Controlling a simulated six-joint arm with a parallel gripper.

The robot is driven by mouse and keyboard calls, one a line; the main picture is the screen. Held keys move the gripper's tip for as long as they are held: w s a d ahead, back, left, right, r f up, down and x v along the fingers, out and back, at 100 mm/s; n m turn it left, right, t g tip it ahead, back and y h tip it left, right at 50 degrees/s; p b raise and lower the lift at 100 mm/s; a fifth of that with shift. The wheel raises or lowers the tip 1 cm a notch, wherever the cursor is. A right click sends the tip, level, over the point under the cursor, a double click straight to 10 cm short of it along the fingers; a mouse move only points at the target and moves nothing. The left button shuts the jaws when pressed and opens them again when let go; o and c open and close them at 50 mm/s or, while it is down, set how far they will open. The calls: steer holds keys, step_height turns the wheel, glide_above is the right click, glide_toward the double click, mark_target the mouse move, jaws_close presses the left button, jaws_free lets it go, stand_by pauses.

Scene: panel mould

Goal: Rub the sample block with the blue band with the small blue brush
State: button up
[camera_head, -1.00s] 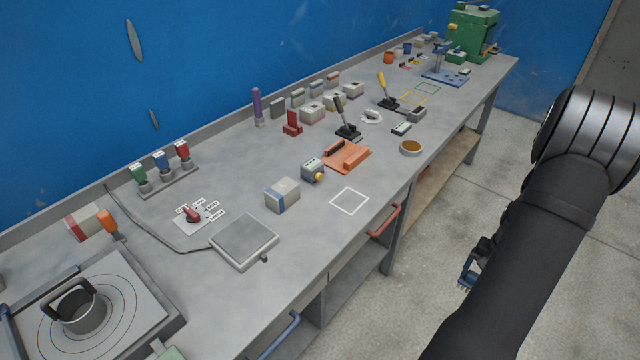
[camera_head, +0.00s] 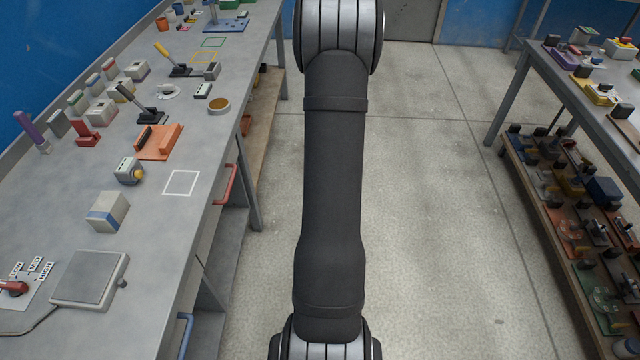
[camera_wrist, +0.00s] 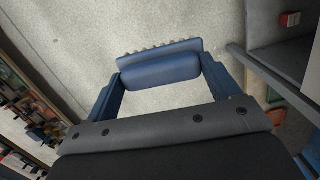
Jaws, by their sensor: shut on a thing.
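The sample block with the blue band (camera_head: 108,212) stands on the grey bench at left in the head view, a pale block with a blue stripe. My gripper (camera_wrist: 160,74) shows in the wrist view, its two blue fingers shut on the small blue brush (camera_wrist: 160,70). The brush has a rounded blue body and a row of pale bristles along its far edge. Bare floor lies behind the brush, so it is away from the block. The head view does not show the gripper; only my dark arm shows there.
A second bench (camera_head: 565,85) with a loaded shelf stands right. Open floor lies between.

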steer(key=w+a+r+m, duration=0.1)
steer(key=w+a+r, duration=0.15)
steer(key=r, duration=0.25)
steer(key=w+a+r+m, duration=0.1)
steer(key=w+a+r, duration=0.15)
steer(key=r, duration=0.35)
steer(key=a+r+m, duration=0.2)
steer(key=a+r, duration=0.2)
steer(key=a, duration=0.6)
steer(key=s+a+r+m, duration=0.15)
steer(key=s+a, duration=0.25)
steer(key=a, duration=0.8)
steer(key=s+a+r+m, duration=0.1)
steer(key=s+a+r, duration=0.25)
steer(key=a, duration=0.85)
steer(key=s+a+r+m+y, duration=0.1)
steer(key=s+a+r+m, duration=0.15)
steer(key=s+a, duration=1.35)
steer(key=shift+n, duration=0.5)
steer(key=shift+w+f, duration=0.1)
steer(key=shift+f, duration=2.85)
steer(key=shift+s+f, duration=0.6)
steer(key=shift+f, duration=0.25)
steer(key=shift+c, duration=0.3)
steer(key=shift+s, duration=1.5)
steer(key=w, duration=0.4)
steer(key=shift+w, duration=0.1)
step_height(320, 180, up, 8)
